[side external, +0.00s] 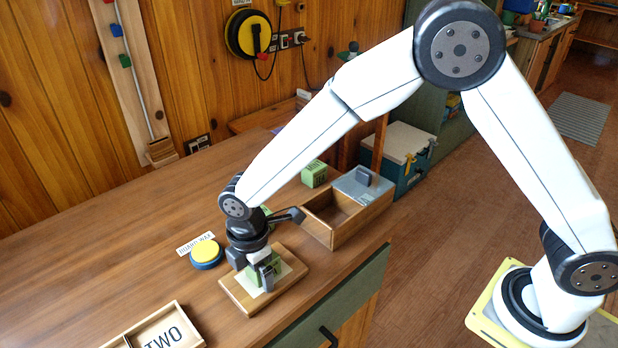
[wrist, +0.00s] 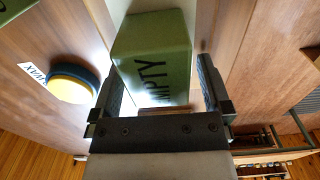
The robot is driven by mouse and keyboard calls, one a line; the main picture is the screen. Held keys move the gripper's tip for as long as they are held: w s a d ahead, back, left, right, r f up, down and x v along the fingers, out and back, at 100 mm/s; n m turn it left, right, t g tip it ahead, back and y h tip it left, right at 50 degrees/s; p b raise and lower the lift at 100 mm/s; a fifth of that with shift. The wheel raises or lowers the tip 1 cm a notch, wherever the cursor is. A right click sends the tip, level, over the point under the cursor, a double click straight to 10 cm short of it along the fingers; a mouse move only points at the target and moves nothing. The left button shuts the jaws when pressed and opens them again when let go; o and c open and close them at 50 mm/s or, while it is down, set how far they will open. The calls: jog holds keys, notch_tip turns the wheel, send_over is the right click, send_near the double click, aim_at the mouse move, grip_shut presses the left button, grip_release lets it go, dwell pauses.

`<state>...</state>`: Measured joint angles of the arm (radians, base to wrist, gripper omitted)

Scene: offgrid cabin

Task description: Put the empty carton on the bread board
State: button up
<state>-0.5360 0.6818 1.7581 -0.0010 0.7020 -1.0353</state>
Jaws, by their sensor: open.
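The empty carton (side external: 255,273) is a small green box. It sits on the pale patch in the middle of the wooden bread board (side external: 238,296), partly hidden by my gripper. In the wrist view the green carton (wrist: 150,50) shows dark lettering ending in "MPTY". My gripper (side external: 262,268) is low over the board, with its jaws around the carton. In the wrist view my gripper (wrist: 162,84) is open, one finger on each side of the carton. Whether a finger touches it, I cannot tell.
A blue and yellow round tin (side external: 206,253) stands left of the board. A wooden box (side external: 345,225) with a partial grey lid is behind right, with another green box (side external: 314,174) beside it. A tray marked "TWO" (side external: 155,330) lies in front. The counter's left side is clear.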

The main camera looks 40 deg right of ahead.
jog(key=shift+r, duration=0.15)
notch_tip(320, 180, up, 12)
dwell(0.7)
jog(key=shift+d, duration=0.1)
dwell(0.4)
jog(key=s+d+f+m+t, duration=0.1)
jog(key=s+d+f+m, duration=0.1)
jog(key=s+d+m, duration=0.2)
jog(key=s+d+f+m, duration=0.1)
jog(key=s+d+m, duration=0.3)
jog(key=d+m, duration=0.4)
jog(key=s+d+f+m+t, duration=0.1)
jog(key=s+d+m, duration=0.3)
jog(key=d, duration=0.7)
jog(key=shift+d+f+m+t, duration=0.35)
jog(key=shift+f+m, duration=0.5)
jog(key=shift+m, duration=0.15)
